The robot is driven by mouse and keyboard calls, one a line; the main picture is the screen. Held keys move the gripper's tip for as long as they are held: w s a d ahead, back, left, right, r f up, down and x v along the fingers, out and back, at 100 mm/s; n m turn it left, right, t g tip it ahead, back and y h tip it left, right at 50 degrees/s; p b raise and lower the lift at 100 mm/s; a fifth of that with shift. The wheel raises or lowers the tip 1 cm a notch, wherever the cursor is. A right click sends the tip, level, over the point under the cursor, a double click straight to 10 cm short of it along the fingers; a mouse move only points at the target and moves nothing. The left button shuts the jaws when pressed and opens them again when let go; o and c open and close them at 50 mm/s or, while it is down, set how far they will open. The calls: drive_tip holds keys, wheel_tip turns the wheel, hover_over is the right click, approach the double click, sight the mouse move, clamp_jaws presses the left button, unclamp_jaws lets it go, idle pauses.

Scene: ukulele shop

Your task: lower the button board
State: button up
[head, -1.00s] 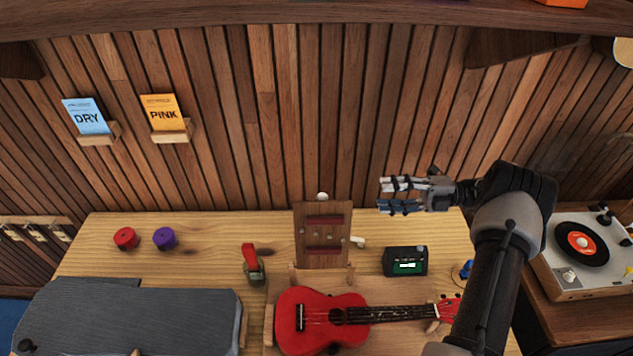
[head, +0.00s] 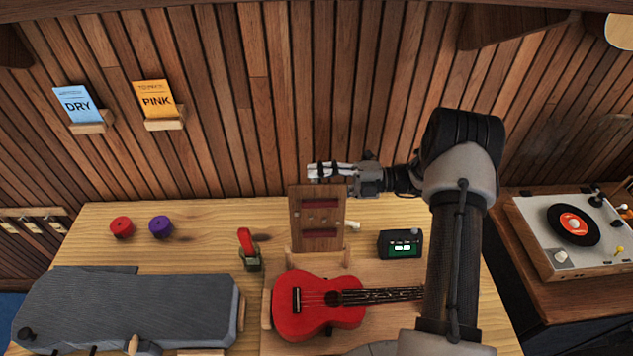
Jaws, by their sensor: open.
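I cannot tell whether the fingers touch the board.
A small black box with a green screen (head: 400,244) is right of the board. A red-handled tool (head: 248,250) stands to its left, with red (head: 121,227) and purple (head: 161,227) spools beyond. A record player (head: 575,230) is at right.

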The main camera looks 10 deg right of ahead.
drive_tip(key=shift+a, duration=0.35)
drive_tip(key=shift+c, duration=0.4)
clamp_jaws()
